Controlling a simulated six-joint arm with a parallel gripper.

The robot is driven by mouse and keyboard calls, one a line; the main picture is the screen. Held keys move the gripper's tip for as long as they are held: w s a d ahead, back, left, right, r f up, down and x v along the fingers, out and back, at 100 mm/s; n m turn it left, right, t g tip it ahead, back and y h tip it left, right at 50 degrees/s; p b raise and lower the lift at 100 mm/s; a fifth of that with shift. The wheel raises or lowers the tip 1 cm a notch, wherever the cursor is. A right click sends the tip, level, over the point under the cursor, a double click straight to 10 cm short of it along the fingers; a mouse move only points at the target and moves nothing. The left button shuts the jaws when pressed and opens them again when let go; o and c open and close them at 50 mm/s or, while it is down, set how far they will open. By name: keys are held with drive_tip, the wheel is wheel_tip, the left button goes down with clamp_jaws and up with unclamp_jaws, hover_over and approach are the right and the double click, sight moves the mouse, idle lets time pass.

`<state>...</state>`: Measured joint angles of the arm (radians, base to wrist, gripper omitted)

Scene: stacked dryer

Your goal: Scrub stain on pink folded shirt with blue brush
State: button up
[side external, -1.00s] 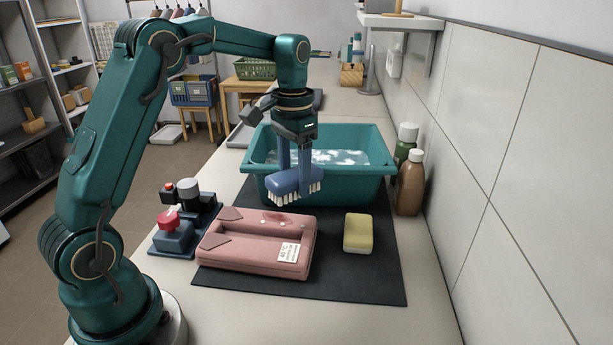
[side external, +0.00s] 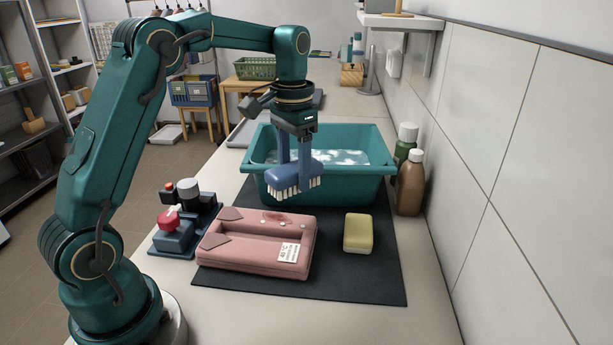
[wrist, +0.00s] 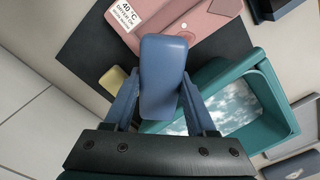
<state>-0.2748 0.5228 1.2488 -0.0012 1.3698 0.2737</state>
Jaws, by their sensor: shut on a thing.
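My gripper (side external: 295,162) is shut on the blue brush (side external: 290,180). The brush hangs bristles down, above the far edge of the shirt and in front of the teal basin, apart from the shirt. In the wrist view the brush's blue back (wrist: 164,75) sits between my fingers and its bristles are hidden. The pink folded shirt (side external: 245,258) lies on the dark mat, with a white care label (side external: 288,253). A dark reddish stain (side external: 277,217) with whitish spots shows near its far right corner. The shirt is partly visible in the wrist view (wrist: 185,22).
A teal basin (side external: 350,188) of sudsy water stands behind the brush. A yellow block (side external: 358,233) lies on the dark mat (side external: 350,285) right of the shirt. Bottles (side external: 411,185) stand near the tiled wall. A small tray of items (side external: 173,237) is to the left.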

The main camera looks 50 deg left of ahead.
hover_over(296, 221)
drive_tip(key=shift+s+f, duration=0.1)
drive_tip(key=shift+f, duration=2.8)
wheel_tip(296, 221, down, 2)
drive_tip(key=shift+s+f, duration=0.1)
drive_tip(key=shift+f, duration=0.05)
drive_tip(key=shift+s+a, duration=0.5)
drive_tip(key=shift+a, duration=0.2)
drive_tip(key=shift+c, duration=0.7)
drive_tip(key=shift+s+a, duration=1.9)
drive_tip(key=shift+a, duration=0.2)
drive_tip(key=shift+w+d, duration=2.4)
drive_tip(key=shift+d, duration=0.25)
drive_tip(key=shift+w+d, duration=0.2)
drive_tip(key=shift+s+r, duration=0.1)
drive_tip(key=shift+r, duration=4.2)
